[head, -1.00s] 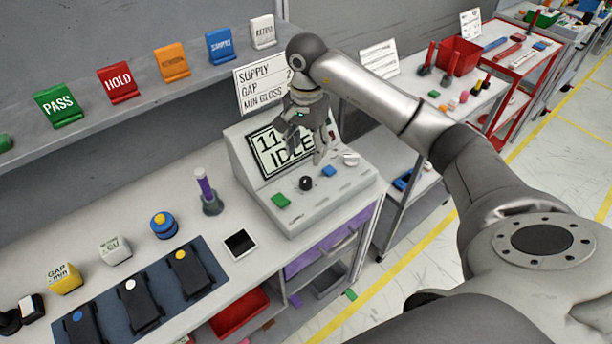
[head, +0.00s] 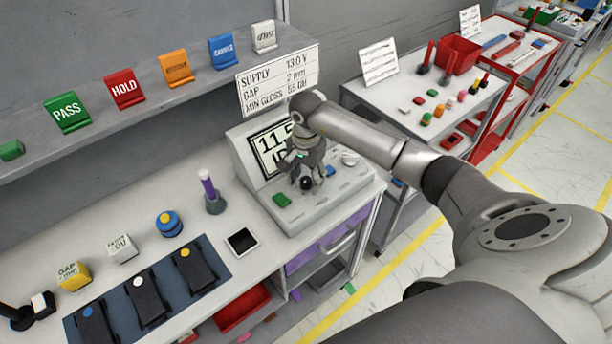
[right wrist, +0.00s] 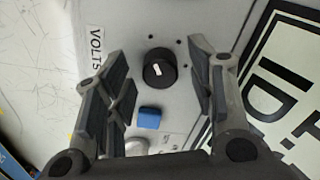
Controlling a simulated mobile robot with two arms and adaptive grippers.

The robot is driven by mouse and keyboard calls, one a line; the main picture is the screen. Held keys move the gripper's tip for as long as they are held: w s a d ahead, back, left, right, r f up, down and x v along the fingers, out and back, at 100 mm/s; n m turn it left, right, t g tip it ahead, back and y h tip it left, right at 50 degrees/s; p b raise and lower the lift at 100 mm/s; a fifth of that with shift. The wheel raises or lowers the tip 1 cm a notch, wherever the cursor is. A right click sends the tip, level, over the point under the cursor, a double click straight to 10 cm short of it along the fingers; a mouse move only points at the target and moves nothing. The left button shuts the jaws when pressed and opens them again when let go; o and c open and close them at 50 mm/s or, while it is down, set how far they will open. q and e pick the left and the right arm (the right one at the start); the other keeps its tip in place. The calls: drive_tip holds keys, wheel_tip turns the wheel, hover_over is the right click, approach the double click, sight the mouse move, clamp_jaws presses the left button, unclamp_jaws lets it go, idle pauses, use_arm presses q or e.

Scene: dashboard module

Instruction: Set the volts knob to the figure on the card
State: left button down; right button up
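The volts knob (right wrist: 160,69) is black with a white mark, on the sloped panel of the grey console (head: 300,215); a VOLTS label (right wrist: 97,45) is beside it in the right wrist view. In the head view the knob (head: 306,183) is just below my right gripper (head: 304,178). The right gripper, also in the right wrist view (right wrist: 160,75), is open, with the knob between and beyond its fingertips. The card (head: 278,80) reads SUPPLY 13.0 V, GAP 2 mm, MIN GLOSS 55 GU. The display (head: 270,142) starts 11 and is partly hidden by my gripper. My left gripper is not in view.
A green button (head: 281,200) and a blue button (right wrist: 149,118) flank the knob. A pale knob (head: 349,159) is at the panel's right. A purple-topped stand (head: 210,190) and a dark-screened device (head: 241,241) stand left of the console. Free bench lies between.

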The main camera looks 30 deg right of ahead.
drive_tip(key=c, duration=1)
